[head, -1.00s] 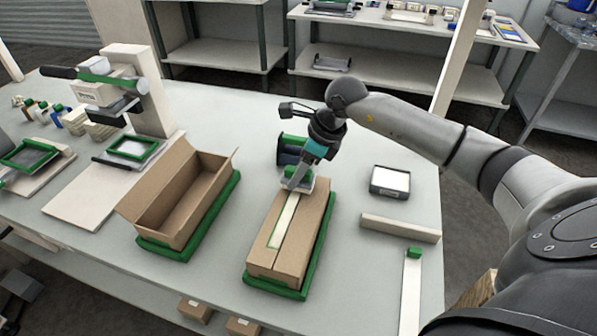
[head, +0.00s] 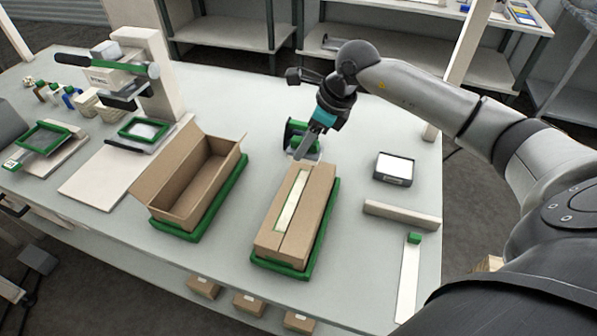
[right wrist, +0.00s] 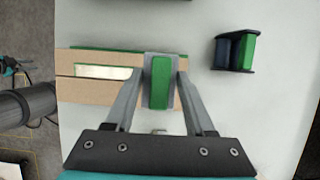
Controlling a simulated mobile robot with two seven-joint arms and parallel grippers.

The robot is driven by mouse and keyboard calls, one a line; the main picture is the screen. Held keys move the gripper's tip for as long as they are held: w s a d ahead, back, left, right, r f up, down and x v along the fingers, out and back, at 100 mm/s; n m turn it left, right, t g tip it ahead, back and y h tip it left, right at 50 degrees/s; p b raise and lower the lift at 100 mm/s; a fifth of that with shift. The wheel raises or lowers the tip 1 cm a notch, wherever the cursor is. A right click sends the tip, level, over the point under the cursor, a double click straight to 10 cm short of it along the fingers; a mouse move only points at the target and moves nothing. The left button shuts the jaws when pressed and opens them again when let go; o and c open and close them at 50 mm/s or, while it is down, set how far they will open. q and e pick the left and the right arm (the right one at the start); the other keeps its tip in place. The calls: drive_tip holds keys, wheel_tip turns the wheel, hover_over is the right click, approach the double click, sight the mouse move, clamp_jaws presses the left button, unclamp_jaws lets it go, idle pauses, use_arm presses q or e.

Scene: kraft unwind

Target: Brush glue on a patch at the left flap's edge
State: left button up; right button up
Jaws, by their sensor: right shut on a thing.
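The closed carton (head: 272,243) lies in a green-edged tray (head: 330,215) at the middle of the table. Its two top flaps meet at a lengthwise seam. A long pale strip with a green outline, the patch (head: 291,203), lies on the left flap beside the seam; it also shows in the right wrist view (right wrist: 100,71). My right gripper (head: 304,153) is at the carton's far end. In the right wrist view its fingers are shut on a grey block with a green grip (right wrist: 160,82), probably the glue brush. Its underside is hidden. My left gripper is not in view.
A green and dark blue roller holder (head: 293,130) stands just behind the carton. An open carton (head: 190,180) is at left. A white-topped pad (head: 393,167), a pale bar (head: 401,216) and a white strip tool (head: 408,280) lie at right. A press (head: 125,70) stands at the back left.

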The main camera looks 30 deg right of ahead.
sight(305, 159)
drive_tip(key=shift+f, duration=0.1)
drive_tip(key=shift+a+f+b, duration=0.1)
drive_tip(key=shift+f+b, duration=2)
drive_tip(key=shift+f, duration=0.3)
drive_tip(key=shift+f+b, duration=0.4)
drive_tip(key=shift+f, duration=0.1)
drive_tip(key=shift+s, duration=0.1)
